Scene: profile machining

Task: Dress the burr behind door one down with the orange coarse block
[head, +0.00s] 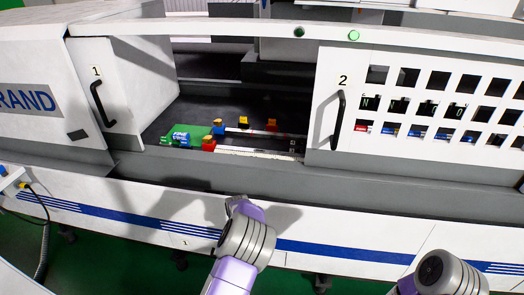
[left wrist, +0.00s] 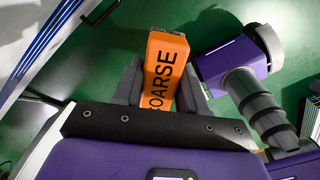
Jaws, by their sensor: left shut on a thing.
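The orange block (left wrist: 166,62) marked COARSE shows in the left wrist view. My left gripper (left wrist: 160,82) is shut on it, one dark finger on each side. The head view shows my left arm in front of the machine's lower front, but not the gripper or block. Door one (head: 95,92), a white panel with a black handle, stands at the left of an opening. A metal profile (head: 255,152) lies inside between coloured clamps. I cannot make out a burr. My right gripper is out of view; only part of that arm shows at lower right.
Door two (head: 325,112), with a black handle and square windows, bounds the opening on the right. A sill (head: 270,172) runs along its front. A green piece (head: 170,141) with a blue item lies left inside. The dark bed behind the clamps is clear.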

